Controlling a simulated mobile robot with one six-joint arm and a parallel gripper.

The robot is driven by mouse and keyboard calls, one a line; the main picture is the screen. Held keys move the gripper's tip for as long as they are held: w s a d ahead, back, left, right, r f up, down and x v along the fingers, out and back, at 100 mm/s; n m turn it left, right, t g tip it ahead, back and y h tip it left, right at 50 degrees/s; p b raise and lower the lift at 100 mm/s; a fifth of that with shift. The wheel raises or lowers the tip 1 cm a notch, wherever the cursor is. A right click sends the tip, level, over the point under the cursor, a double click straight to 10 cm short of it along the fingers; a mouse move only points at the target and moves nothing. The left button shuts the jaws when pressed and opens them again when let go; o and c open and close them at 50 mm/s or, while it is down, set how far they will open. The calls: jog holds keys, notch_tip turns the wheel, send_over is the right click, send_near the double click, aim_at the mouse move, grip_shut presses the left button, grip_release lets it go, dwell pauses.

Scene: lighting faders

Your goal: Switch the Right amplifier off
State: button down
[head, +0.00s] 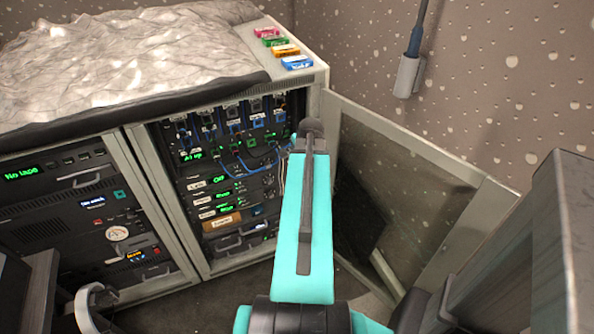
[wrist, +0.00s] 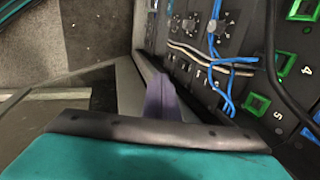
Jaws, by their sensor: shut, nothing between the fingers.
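The open rack cabinet (head: 208,253) holds a stack of small units with green displays and pale labels. The top display (head: 219,179) seems to read "Off"; the two displays (head: 225,201) below it are lit too. The labels are too small to read surely, so I cannot tell which unit is the Right amplifier. My gripper (head: 312,128) is shut and empty, in front of the rack's right side. In the wrist view, the dark fingers (wrist: 162,98) lie close to a panel with small knobs (wrist: 189,25) and blue cables (wrist: 219,70). Any contact is unclear.
The cabinet's door (head: 418,185) stands open on the right, close to my arm. Blue cables (head: 240,155) hang across the upper rack. Another equipment bay (head: 85,225) is at left. Several coloured boxes (head: 283,50) lie on top. A handset (head: 408,72) hangs on the wall.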

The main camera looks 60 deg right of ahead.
jog(key=w+d+f, duration=0.4)
jog(key=w+f, duration=0.1)
jog(key=f, duration=0.4)
jog(key=shift+w+f+p, duration=0.2)
jog(key=shift+w+p, duration=0.1)
jog(key=shift+d, duration=0.1)
dwell(0.5)
